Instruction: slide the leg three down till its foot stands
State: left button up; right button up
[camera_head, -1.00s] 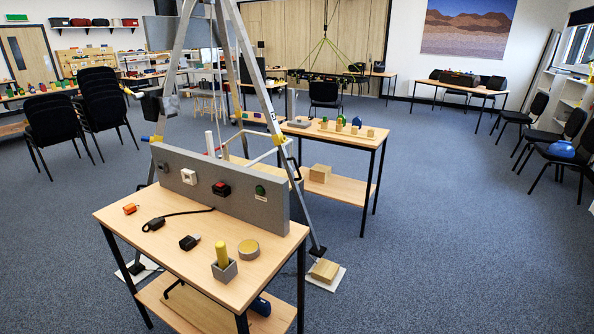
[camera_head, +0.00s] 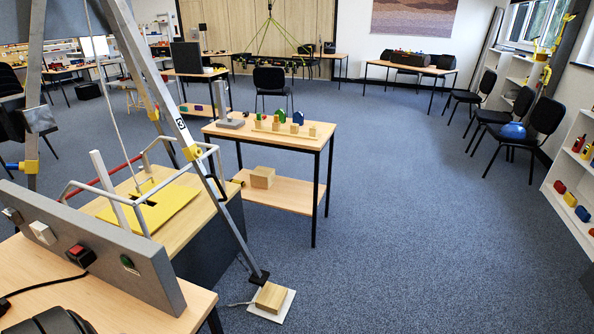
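A grey metal tripod leg (camera_head: 165,100) slopes down to the right in the head view. It bears a small dark mark that looks like a 3, though too small to be sure. A dark clamp (camera_head: 215,188) sits on its lower part. Its dark foot (camera_head: 259,277) is at the rear edge of a wooden block (camera_head: 270,297), which lies on a white pad (camera_head: 283,309). I cannot tell whether the foot touches the block or the pad. Neither of my grippers can be made out.
A grey-walled workbench (camera_head: 110,300) fills the lower left. A railed box with a yellow plate (camera_head: 165,208) stands under the tripod. A small table (camera_head: 290,142) with blocks stands behind. A dark shape cuts the bottom-left edge. Carpet (camera_head: 400,240) is clear on the right.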

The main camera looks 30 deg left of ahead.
aim_at(259, 277)
jog(key=z, duration=0.05)
jog(key=i, duration=1.55)
jog(key=u, duration=1)
jog(key=i, duration=0.9)
jog(key=u, duration=0.55)
